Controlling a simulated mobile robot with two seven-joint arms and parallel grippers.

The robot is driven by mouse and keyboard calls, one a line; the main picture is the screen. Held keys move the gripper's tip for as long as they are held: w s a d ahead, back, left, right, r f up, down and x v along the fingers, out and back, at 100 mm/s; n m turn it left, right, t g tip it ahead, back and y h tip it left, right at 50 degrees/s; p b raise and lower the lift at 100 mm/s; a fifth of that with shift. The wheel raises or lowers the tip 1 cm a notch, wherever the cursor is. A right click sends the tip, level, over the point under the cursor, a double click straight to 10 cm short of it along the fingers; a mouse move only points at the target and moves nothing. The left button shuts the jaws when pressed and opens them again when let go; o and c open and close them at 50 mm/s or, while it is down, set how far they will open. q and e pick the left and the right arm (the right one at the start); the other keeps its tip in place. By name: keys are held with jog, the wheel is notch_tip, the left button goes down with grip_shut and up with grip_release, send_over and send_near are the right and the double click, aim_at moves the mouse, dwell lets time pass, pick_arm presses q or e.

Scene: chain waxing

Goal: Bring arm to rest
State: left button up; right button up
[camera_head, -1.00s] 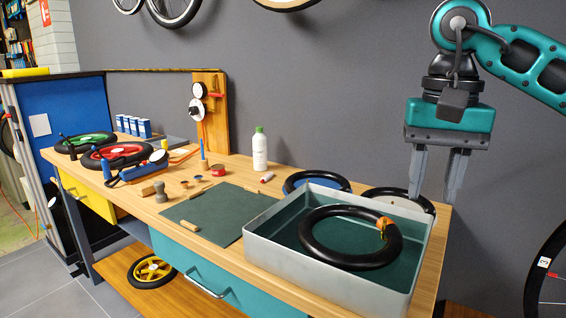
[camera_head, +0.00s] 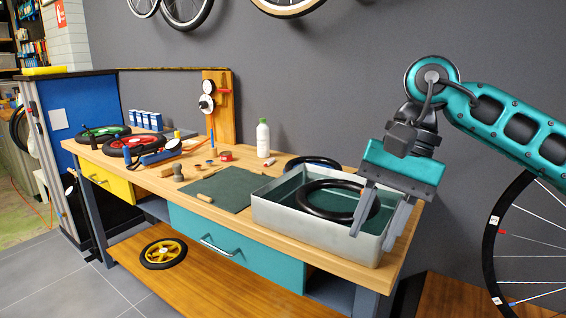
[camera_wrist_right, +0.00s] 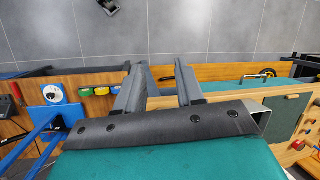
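My right gripper (camera_head: 371,241) is teal and grey, with its fingers pointing down. It is in front of the right end of a grey metal tray with a green floor (camera_head: 284,221). Its two fingers are apart with nothing visible between them. The wrist view also shows the open fingers (camera_wrist_right: 158,68), with workbench and grey floor beyond. A black tyre (camera_head: 318,212) lies in the tray, its right part hidden by the gripper. My left gripper is not in view.
The wooden workbench (camera_head: 150,178) holds a green mat (camera_head: 228,188), a white bottle (camera_head: 263,138), wheels and small tools. A spoked wheel (camera_head: 530,240) stands at the right. Grey floor (camera_head: 75,280) is clear at the front left.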

jog(key=s+a+f+m+g+y, duration=0.1)
jog(key=s+a+m+g+y, duration=0.15)
jog(key=a+m+y, duration=0.45)
jog(key=s+a+f+m+g+y, duration=0.1)
jog(key=s+a+m+y, duration=0.2)
jog(key=a+m+y, duration=0.45)
jog(key=w+d+f+m+t+h, duration=0.2)
jog(key=w+d+f+m+t, duration=0.35)
jog(key=m+t, duration=0.8)
jog(key=w+d+f+m+t+h, duration=0.25)
jog(key=f+m+t, duration=0.6)
jog(key=m, duration=1.05)
jog(key=s+d+f+m+g+h, duration=0.3)
jog(key=s+d+f+m+h, duration=0.2)
jog(key=s+f+m, duration=0.3)
jog(key=s+d+f+m+g+h, duration=0.3)
jog(key=s+d+f+m+h, duration=0.3)
jog(key=f, duration=1)
jog(key=s+m, duration=0.2)
jog(key=m, duration=0.1)
jog(key=shift+d+m+h, duration=0.3)
jog(key=shift+d+m, duration=0.1)
